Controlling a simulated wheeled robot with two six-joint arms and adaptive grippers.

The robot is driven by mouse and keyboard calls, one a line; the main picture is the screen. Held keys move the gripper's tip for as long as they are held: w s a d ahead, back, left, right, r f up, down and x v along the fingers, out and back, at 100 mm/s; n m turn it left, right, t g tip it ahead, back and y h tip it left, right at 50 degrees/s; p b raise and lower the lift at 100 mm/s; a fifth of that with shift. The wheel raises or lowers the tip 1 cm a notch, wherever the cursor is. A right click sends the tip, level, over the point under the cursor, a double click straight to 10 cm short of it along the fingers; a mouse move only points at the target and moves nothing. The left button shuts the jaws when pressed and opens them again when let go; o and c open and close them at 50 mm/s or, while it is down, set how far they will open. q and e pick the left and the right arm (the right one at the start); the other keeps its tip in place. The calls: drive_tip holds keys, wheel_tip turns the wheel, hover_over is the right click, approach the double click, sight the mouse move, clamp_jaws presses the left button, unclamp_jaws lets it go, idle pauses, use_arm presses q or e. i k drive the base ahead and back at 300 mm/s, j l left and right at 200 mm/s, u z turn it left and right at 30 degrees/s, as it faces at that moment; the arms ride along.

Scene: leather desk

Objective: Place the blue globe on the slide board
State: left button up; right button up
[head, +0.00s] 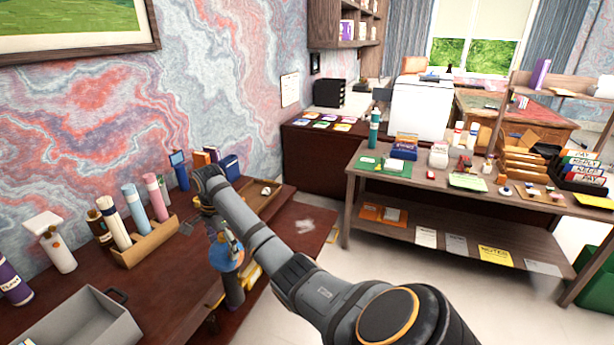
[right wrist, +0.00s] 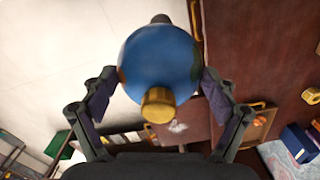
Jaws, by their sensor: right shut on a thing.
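The blue globe (head: 226,256) hangs below the end of my right arm, beside the front edge of the dark red desk. My right gripper (right wrist: 162,85) is shut on the globe, with one finger on each side; a gold knob on the globe (right wrist: 160,58) faces the wrist camera. A dark piece shows just below the globe in the head view; I cannot tell whether it is part of it. A flat dark red board (head: 318,215), apparently the slide board, lies to the right of the globe, with a whitish patch on it. My left gripper is not in view.
On the desk are a grey open bin (head: 75,325), a brown rack (head: 148,243) with several tubes, bottles, and a wooden tray (head: 262,196). A long wooden table (head: 420,182) with many small items stands at the right. Pale floor lies between.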

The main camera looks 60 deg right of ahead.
sight(303, 221)
drive_tip(key=i+l+z, duration=0.15)
drive_tip(key=i+z, duration=0.2)
drive_tip(key=i+l+z, duration=0.1)
drive_tip(key=i+z, duration=0.3)
drive_tip(key=k, duration=0.1)
